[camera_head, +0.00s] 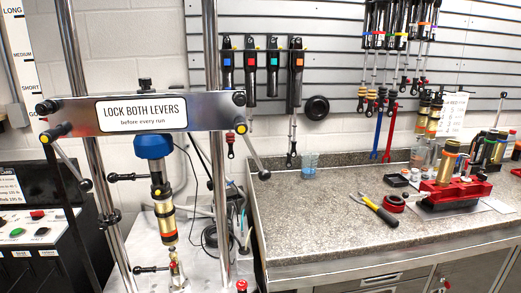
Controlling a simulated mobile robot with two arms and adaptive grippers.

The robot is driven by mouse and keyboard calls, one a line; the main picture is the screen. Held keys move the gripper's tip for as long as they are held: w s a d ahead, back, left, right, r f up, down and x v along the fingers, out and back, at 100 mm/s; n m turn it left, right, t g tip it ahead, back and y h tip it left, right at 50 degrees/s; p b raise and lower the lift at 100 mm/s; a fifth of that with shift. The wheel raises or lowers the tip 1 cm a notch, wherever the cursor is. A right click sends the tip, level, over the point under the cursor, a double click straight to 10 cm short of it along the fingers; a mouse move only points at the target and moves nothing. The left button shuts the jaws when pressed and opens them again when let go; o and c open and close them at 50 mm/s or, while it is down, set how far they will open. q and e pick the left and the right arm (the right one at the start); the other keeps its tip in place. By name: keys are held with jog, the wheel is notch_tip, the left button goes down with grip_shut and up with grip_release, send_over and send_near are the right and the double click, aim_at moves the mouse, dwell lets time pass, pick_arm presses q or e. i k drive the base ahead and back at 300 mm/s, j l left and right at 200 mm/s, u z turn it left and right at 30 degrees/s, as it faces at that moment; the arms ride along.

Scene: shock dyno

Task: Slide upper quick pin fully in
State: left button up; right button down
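The shock dyno's crosshead (75,118) spans two chrome columns and bears a "LOCK BOTH LEVERS" sign (140,113). A blue load cell or mount (153,146) hangs under it. The upper quick pin (124,177), with a black handle, sticks out to the left of the joint below the blue part. How deep it sits is too small to tell. A gold and black shock (163,205) stands upright below. The lower quick pin (150,269) sticks out left at the shock's bottom end. Neither gripper is in view.
A lever hangs at each crosshead end, left (72,163) and right (254,157). A control panel (35,240) stands at left. The grey workbench (310,220) at right carries pliers (379,211), a red vise (452,190) and bottles. Shocks and tools hang on the slatted wall.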

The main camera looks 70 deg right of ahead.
aim_at(112, 177)
jog(key=z, duration=1.7)
